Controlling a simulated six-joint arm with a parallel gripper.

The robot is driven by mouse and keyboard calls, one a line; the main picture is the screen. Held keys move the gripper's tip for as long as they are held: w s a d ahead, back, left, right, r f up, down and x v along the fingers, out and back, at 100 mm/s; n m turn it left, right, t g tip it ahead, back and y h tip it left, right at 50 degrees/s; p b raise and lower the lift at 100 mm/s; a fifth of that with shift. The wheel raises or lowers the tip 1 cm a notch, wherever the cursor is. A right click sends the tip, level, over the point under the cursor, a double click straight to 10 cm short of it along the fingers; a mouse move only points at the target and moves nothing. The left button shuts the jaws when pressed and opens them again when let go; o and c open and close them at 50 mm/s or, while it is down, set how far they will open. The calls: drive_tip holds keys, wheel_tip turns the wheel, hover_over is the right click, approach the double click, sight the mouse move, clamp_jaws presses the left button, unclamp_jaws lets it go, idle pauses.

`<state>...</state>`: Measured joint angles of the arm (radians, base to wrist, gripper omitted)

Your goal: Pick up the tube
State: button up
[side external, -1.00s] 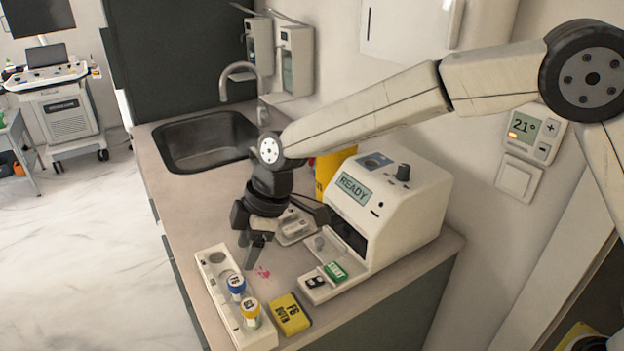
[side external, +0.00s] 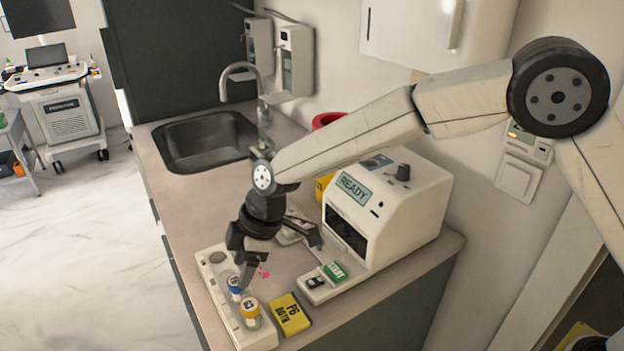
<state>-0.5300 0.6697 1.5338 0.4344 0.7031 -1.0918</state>
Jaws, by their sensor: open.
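A white rack (side external: 232,319) stands near the front left edge of the counter. It holds a blue-capped tube (side external: 235,284) and a yellow-capped tube (side external: 250,309), both upright, the yellow one nearer the camera. My gripper (side external: 245,272) is open and points down over the rack. Its lower finger is close to the blue-capped tube; I cannot tell whether they touch.
A white machine (side external: 395,215) reading READY stands to the right, with a green START button (side external: 335,271). A yellow block (side external: 289,314) lies right of the rack. A sink (side external: 205,142) is behind. A pink mark (side external: 263,272) is on the counter.

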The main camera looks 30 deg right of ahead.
sight(236, 280)
drive_tip(key=shift+x, duration=2.1)
clamp_jaws()
